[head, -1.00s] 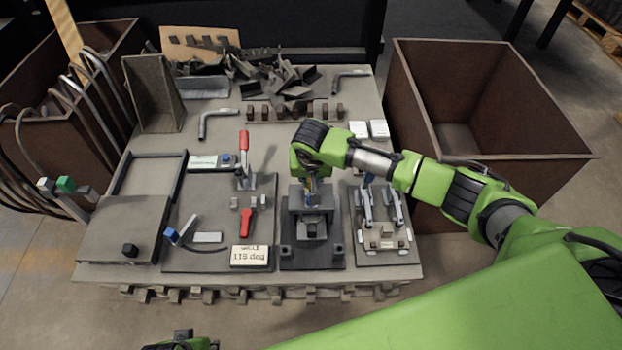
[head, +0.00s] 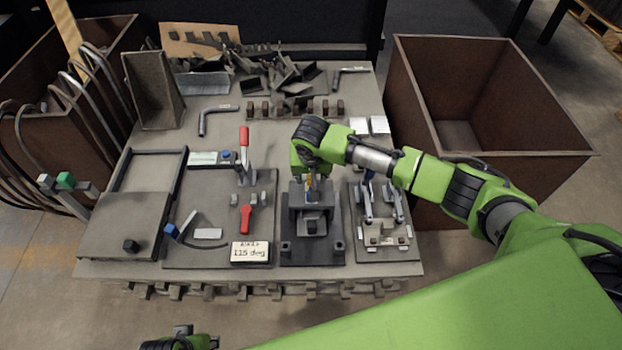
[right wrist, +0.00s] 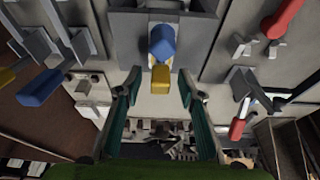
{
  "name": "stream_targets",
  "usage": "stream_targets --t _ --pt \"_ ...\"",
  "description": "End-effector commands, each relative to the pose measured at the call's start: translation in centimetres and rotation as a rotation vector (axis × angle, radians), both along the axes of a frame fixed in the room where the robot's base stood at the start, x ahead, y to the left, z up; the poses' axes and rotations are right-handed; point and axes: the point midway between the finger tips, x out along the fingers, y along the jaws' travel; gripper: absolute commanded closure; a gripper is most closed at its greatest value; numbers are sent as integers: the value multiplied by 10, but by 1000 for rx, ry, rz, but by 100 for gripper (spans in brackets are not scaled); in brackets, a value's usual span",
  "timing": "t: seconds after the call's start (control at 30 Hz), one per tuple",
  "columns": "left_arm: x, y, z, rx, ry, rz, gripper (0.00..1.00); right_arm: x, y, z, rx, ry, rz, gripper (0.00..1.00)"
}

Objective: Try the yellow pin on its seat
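In the head view my right gripper (head: 311,176) points down over the dark fixture (head: 313,250) at the table's middle. A little yellow and blue shows beneath it. The seat is not clearly visible; the gripper partly covers the fixture's top. My left gripper (head: 182,338) is only partly in view at the bottom edge.
Scrap pieces (head: 280,75) fill the back. A brown bin (head: 490,150) stands right.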

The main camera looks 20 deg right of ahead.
Motion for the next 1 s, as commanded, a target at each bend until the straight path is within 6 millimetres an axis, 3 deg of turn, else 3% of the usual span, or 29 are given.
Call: stream_targets --t 0.33,0.8,1.0 --pt "2 1 0 2 -1 -1 64 -2 1 10 2 -2 1 64" --pt "1 0 0 0 -1 -1 64 -29 9 97 1 -2 2 64" --pt "1 0 0 0 -1 -1 64 -34 10 113 1 0 0 64"
